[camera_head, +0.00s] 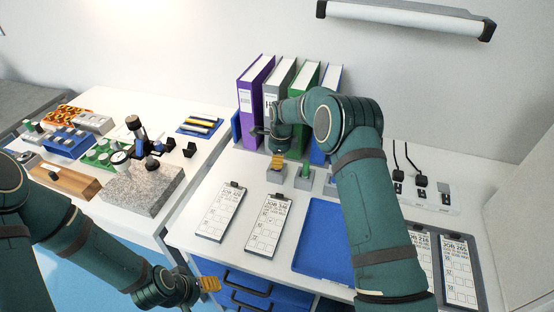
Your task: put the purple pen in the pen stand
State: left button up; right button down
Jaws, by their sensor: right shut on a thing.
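My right gripper (278,161) points down in front of the upright binders, with its yellow finger pads just over a small grey block (276,178). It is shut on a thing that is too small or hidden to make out. I cannot pick out the purple pen. A second small block (304,181) beside it has a green upright piece. I cannot tell for sure which thing is the pen stand. My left gripper (210,284) is low at the front, by the drawer unit, away from these blocks. Its finger gap is not clear.
A purple binder (250,98) and others stand behind the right gripper. Job cards (220,212) and a blue tray (318,238) lie in front. A granite block (142,190) and several small parts fill the left table. Black plugs (421,181) stand at right.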

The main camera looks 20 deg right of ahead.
jog(key=shift+f, duration=0.4)
jog(key=c, duration=0.9)
grip_release()
jog(key=shift+c, duration=0.2)
notch_tip(320, 180, up, 12)
jog(key=d, duration=0.1)
jog(key=shift+s, duration=0.2)
